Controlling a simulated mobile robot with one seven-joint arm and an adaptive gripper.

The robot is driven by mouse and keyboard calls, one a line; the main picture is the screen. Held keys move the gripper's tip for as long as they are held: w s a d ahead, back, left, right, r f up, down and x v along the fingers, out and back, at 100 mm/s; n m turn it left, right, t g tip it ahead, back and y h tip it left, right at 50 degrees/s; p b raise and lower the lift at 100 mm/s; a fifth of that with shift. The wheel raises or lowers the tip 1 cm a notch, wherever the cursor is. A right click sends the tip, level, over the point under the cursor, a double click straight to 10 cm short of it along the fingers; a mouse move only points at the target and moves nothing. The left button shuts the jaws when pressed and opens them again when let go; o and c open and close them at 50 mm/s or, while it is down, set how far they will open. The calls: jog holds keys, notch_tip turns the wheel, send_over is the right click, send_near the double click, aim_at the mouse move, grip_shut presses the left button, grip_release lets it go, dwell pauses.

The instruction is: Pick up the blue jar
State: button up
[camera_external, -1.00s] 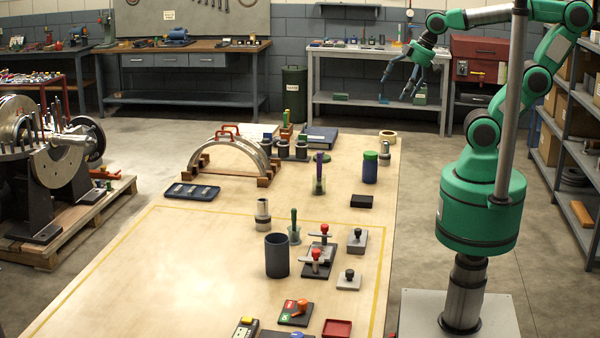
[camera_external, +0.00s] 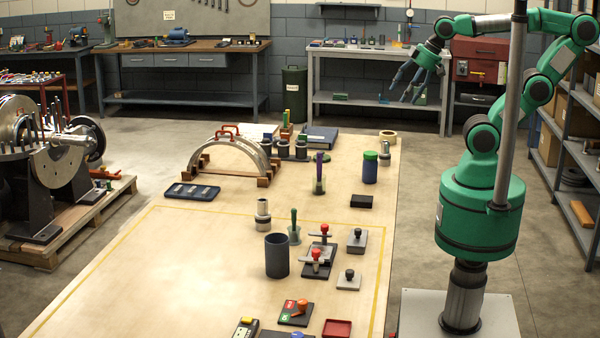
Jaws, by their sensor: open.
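A blue jar (camera_external: 370,168) with a green lid stands upright on the right side of the wooden table, toward its far end. My gripper (camera_external: 404,98) hangs in the air above and to the right of the jar in the picture. Its dark fingers are spread and nothing is between them. The gripper is clear of the jar and of the table.
A tape roll (camera_external: 388,137) lies behind. The table's (camera_external: 130,290) front left is bare.

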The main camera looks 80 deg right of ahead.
jog(key=g+p, duration=0.5)
send_over(371, 153)
notch_tip(371, 153, down, 19)
jog(key=shift+a+f, duration=0.15)
jog(key=shift+f, duration=0.05)
jog(key=shift+f+g, duration=0.3)
jog(key=shift+f, duration=0.15)
jog(key=shift+f, duration=0.15)
notch_tip(371, 153, down, 8)
jog(key=shift+f+b, duration=0.1)
jog(key=shift+b, duration=0.45)
jog(key=shift+d+f, duration=0.15)
jog(key=shift+d, duration=0.05)
